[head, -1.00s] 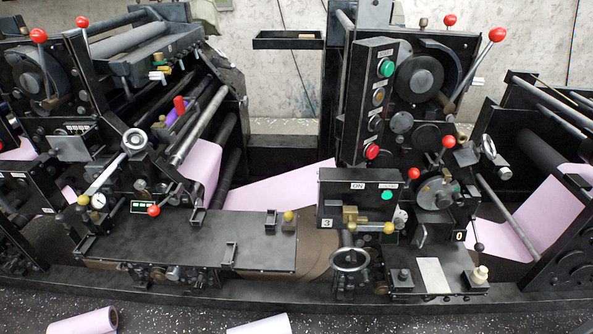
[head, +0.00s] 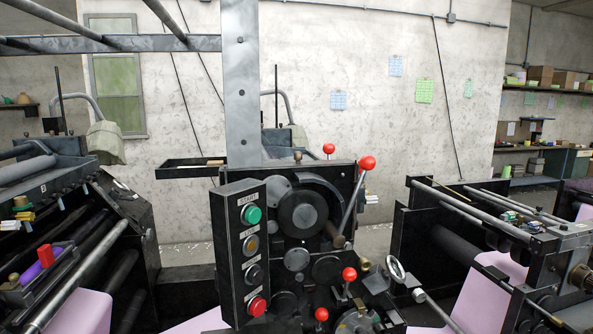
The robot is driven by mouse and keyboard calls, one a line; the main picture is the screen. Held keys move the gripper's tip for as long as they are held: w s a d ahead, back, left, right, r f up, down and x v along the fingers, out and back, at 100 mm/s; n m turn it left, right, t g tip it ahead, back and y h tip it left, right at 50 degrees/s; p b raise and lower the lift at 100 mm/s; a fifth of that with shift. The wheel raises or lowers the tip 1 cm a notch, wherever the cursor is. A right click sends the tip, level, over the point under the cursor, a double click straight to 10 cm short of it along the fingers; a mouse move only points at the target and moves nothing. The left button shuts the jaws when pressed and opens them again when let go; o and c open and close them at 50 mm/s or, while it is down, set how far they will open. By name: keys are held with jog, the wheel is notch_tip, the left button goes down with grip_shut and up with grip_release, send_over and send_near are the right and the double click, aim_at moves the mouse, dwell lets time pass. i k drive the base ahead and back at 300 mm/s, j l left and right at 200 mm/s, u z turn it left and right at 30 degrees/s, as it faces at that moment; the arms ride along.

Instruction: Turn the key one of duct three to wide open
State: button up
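No part marked as duct three or as key one can be made out in the head view now. The box marked 3 is out of view. A black control panel (head: 238,255) stands near the middle, with a green button (head: 251,215), two darker knobs and a red button (head: 257,306). To its right are dark round discs (head: 302,213) and a lever with a red ball (head: 367,163). More red balls show lower down, one of them at the middle right (head: 349,274). My gripper is not in view.
A machine with a lilac sheet (head: 488,295) stands at the right, and rollers (head: 75,285) stand at the left. A grey upright beam (head: 240,85) crosses the upper view. Behind are a pale wall (head: 385,45) and shelves (head: 530,88) with boxes.

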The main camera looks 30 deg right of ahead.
aim_at(369, 199)
jog(key=i+l, duration=0.1)
jog(key=l, duration=0.35)
jog(key=i+l, duration=0.15)
jog(key=l, duration=0.25)
jog(key=i+l, duration=0.1)
jog(key=l, duration=0.35)
jog(key=i+l, duration=0.1)
jog(key=l, duration=0.3)
